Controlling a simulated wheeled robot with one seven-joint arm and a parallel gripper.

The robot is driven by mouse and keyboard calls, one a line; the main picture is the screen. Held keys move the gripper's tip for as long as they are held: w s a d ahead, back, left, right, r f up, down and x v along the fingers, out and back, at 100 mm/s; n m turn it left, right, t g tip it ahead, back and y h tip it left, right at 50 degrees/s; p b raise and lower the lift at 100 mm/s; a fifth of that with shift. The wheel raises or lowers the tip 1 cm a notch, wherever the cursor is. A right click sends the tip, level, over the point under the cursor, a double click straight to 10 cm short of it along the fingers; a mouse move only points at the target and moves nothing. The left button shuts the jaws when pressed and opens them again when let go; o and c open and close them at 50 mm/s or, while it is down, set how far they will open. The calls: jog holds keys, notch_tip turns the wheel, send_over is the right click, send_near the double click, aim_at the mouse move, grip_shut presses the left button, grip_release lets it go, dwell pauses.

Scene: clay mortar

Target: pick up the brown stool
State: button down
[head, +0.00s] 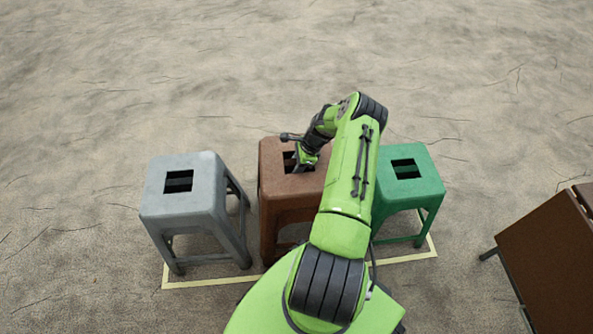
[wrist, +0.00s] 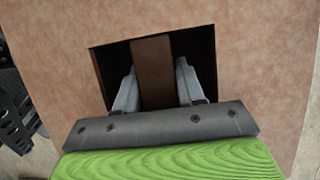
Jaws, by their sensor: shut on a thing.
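The brown stool (head: 283,218) stands upright on the ground between a grey stool and a green stool. Its seat has a square hole with a bar across it. My gripper (head: 304,163) is at the seat's hole, and my arm hides the stool's right part in the head view. In the wrist view the brown seat (wrist: 255,65) fills most of the picture. There my gripper (wrist: 154,85) has its two grey fingers down in the hole, one on each side of the brown bar (wrist: 153,62), shut on it. The fingertips are hidden in the hole.
The grey stool (head: 183,197) stands close on the left and the green stool (head: 410,184) close on the right. A pale yellow line (head: 205,283) on the ground runs around the stools. A brown table-like piece (head: 545,255) is at the right edge. Ground behind the stools is clear.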

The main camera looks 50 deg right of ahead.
notch_tip(320, 180, up, 14)
jog(key=p, duration=0.3)
jog(key=shift+f+p, duration=0.15)
jog(key=shift+p, duration=0.25)
notch_tip(320, 180, up, 23)
jog(key=p, duration=1.8)
jog(key=shift+r+p, duration=0.2)
jog(key=shift+p, duration=0.1)
jog(key=shift+w, duration=0.1)
